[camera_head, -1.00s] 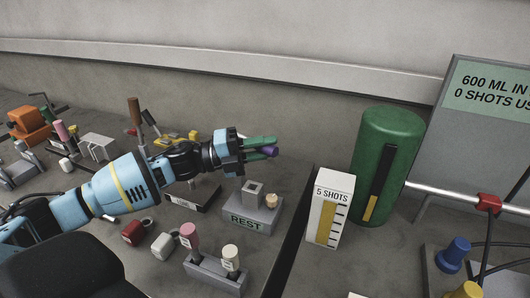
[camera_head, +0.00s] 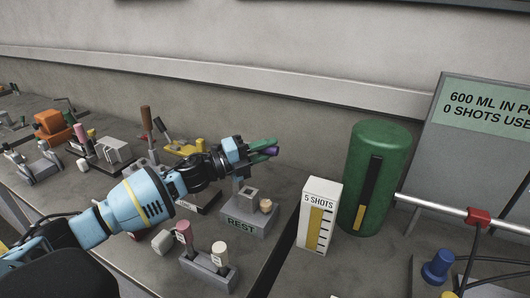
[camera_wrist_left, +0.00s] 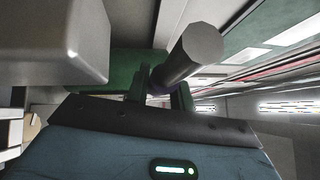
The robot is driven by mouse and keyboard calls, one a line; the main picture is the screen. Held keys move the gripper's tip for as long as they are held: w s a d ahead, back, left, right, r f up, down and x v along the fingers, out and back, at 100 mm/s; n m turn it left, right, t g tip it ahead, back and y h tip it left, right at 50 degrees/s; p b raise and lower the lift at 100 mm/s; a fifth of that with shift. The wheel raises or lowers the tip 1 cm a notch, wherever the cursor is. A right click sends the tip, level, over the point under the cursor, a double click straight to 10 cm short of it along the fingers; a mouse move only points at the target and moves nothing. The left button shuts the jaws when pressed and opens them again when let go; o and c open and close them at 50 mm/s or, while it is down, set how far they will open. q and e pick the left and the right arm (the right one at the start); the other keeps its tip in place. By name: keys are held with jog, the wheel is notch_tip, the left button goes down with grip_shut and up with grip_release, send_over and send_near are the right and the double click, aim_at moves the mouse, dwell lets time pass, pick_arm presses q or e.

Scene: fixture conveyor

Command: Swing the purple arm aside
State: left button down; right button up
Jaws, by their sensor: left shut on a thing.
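My left gripper (camera_head: 262,149) hangs in the air above and a little behind the grey REST block. Its green fingers are shut on a purple piece (camera_head: 272,151), whose end sticks out past the fingertips. In the left wrist view a grey cylinder (camera_wrist_left: 196,50) stands between the fingers, with a little purple (camera_wrist_left: 158,88) below it. I cannot tell whether the held piece is part of a larger purple arm; no other purple arm shows. My right gripper is not in view.
The grey REST block (camera_head: 240,226) is below my gripper. A white 5 SHOTS box (camera_head: 314,230) and a tall green cylinder (camera_head: 375,160) stand to the right. A holder with pink and cream pegs (camera_head: 209,274) is in front. Several fixtures crowd the left.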

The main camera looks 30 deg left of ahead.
pick_arm(q)
jog(key=shift+w+n+t+y, duration=0.25)
jog(key=shift+n+t+y, duration=0.05)
jog(key=shift+y, duration=0.1)
jog(key=shift+w, duration=0.1)
jog(key=c, duration=1.2)
grip_release()
jog(key=shift+a, duration=0.15)
